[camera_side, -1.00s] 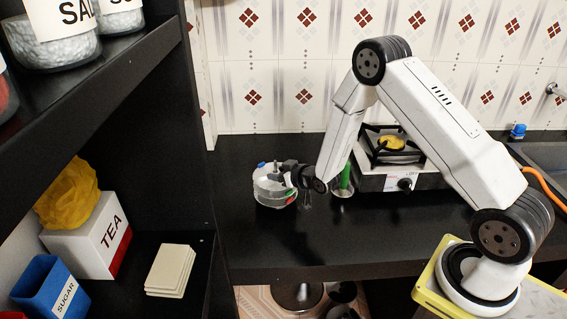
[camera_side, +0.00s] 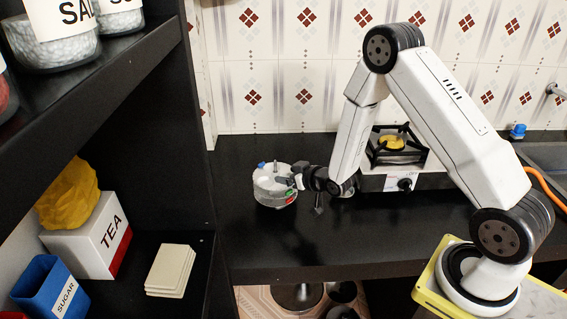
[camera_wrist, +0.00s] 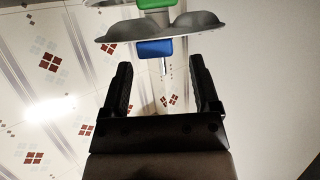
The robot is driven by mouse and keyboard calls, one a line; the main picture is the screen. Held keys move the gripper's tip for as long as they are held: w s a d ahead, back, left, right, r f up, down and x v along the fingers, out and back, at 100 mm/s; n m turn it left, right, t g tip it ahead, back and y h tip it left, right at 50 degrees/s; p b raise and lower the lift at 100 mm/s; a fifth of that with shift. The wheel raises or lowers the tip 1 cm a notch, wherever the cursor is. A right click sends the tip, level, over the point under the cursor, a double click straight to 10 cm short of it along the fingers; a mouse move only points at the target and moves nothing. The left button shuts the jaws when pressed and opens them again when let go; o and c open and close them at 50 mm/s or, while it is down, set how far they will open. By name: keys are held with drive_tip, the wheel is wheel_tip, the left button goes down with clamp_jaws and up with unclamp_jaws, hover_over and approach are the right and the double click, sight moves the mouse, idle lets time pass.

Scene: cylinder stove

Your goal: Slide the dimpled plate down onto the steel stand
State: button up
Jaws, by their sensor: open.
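A grey round assembly (camera_side: 272,186) stands on the black counter in the side view, with a short rod on top and small blue, red and green parts. The dimpled plate and steel stand are hard to tell apart there. In the wrist view a grey plate with rounded bumps (camera_wrist: 165,27) crosses the top, beyond my fingertips, with a green block (camera_wrist: 157,4) above and a blue block (camera_wrist: 155,47) below. A pale column shows behind it. My gripper (camera_wrist: 160,80) is open, with nothing between its fingers. In the side view my gripper (camera_side: 298,177) is at the assembly's right side; whether they touch is unclear.
A gas stove (camera_side: 395,170) stands right of the assembly, behind my arm. A dark shelf unit (camera_side: 195,150) rises at the left, holding jars, a TEA box (camera_side: 98,238) and a SUGAR box (camera_side: 52,288). The counter (camera_side: 260,240) is clear in front.

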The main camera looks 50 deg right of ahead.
drive_tip(key=shift+v, duration=1.75)
drive_tip(key=shift+a+r, duration=0.1)
drive_tip(key=shift+r, duration=0.05)
drive_tip(key=s+a+r+g, duration=0.4)
drive_tip(key=s+g, duration=0.1)
drive_tip(key=s, duration=0.4)
drive_tip(key=s+a+r+g, duration=0.4)
drive_tip(key=s+g, duration=0.2)
drive_tip(key=s, duration=0.3)
drive_tip(key=shift+s+a, duration=0.15)
drive_tip(key=shift+s, duration=0.05)
